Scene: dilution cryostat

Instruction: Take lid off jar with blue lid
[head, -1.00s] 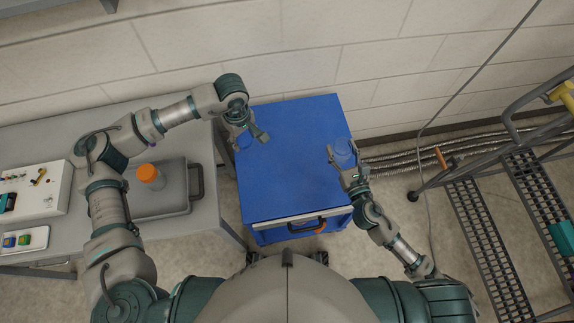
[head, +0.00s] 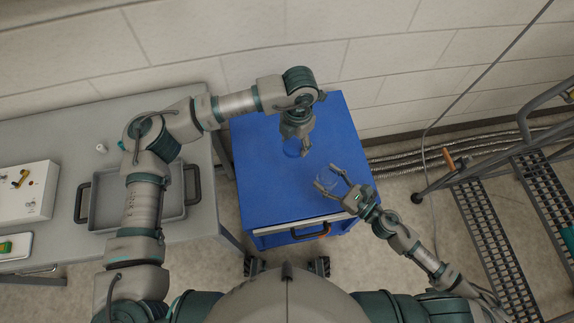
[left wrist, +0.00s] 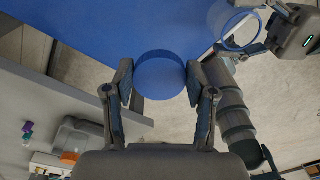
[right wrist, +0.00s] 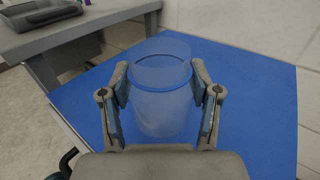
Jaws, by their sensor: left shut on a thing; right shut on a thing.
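My left gripper (head: 297,148) is shut on the round blue lid (head: 291,147); the lid sits between both fingers in the left wrist view (left wrist: 160,77). My right gripper (head: 335,177) is shut on the clear, bluish jar (head: 327,181), with a finger on each side of it in the right wrist view (right wrist: 160,108). The jar's top shows open, with no blue lid on it. The lid and jar are apart, the lid up and to the left of the jar in the head view. Both are over the blue cart top. Exact heights cannot be told.
The blue cart (head: 262,185) has a clear top at left and front. A grey table (head: 70,147) with a grey tray (head: 91,205) stands to the left. A metal step frame (head: 497,220) stands at right.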

